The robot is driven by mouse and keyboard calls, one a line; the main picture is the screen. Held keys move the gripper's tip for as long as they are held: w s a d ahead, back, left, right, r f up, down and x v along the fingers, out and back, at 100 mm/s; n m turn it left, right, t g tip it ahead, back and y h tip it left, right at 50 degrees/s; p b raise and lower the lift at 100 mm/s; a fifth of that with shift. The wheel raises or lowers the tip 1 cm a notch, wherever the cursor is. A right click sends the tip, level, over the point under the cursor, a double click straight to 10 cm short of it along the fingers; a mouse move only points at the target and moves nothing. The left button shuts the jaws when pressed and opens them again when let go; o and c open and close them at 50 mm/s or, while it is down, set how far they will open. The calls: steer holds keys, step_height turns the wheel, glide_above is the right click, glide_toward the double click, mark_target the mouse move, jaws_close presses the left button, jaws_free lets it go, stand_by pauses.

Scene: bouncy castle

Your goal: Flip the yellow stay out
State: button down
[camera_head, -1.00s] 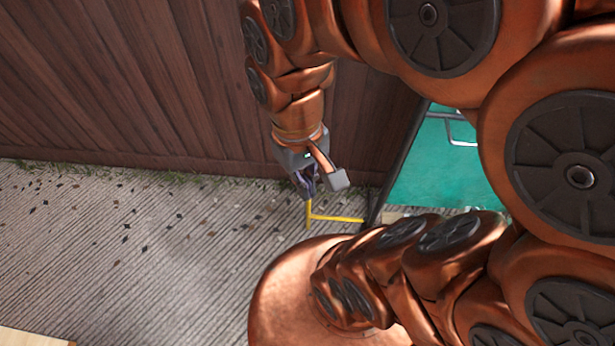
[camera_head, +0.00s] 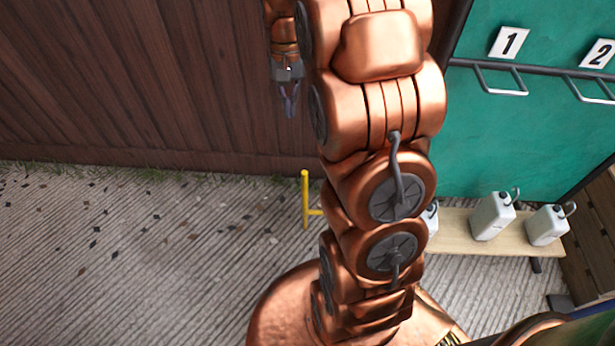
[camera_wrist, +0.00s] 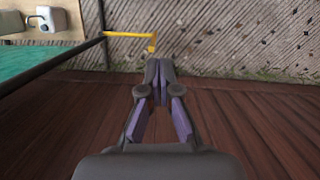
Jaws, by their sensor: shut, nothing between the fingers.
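The yellow stay (camera_head: 305,200) stands left of my arm in the head view, an upright yellow bar with a short crossbar running right until my arm hides it. In the wrist view the stay (camera_wrist: 140,37) shows beyond the fingertips, its crossbar reaching left to a dark post. My gripper (camera_head: 290,108) is shut and empty in front of the brown plank wall, above the stay in the head picture and apart from it. Its fingers also show closed together in the wrist view (camera_wrist: 158,68).
A green board (camera_head: 480,140) with number plates and metal handles stands at the right. A pale bench (camera_head: 455,238) below it holds white canisters (camera_head: 492,215). A brown plank fence (camera_head: 130,80) is behind. The ribbed grey floor (camera_head: 140,260) at the left is open.

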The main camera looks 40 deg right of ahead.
steer(key=w+d+f+m+b, duration=0.1)
steer(key=w+d+f+b, duration=0.1)
steer(key=d+f+b, duration=0.2)
steer(key=w+d+f+m+b, duration=0.1)
steer(key=w+d+f+b, duration=0.2)
steer(key=f, duration=0.7)
steer(key=w+d+f+m+b, duration=0.1)
steer(key=w+d+f+b, duration=0.1)
steer(key=d+f+b, duration=0.2)
step_height(320, 180, down, 4)
steer(key=shift+w+d+y+b, duration=0.3)
steer(key=shift+w+d+y, duration=0.1)
steer(key=shift+d, duration=0.65)
steer(key=s+a+f+b, duration=0.4)
steer(key=a+f+b, duration=0.1)
steer(key=f, duration=0.4)
steer(key=shift+f+b, duration=0.35)
steer(key=shift+f, duration=0.05)
steer(key=shift+s+a, duration=0.15)
steer(key=shift+a, duration=0.05)
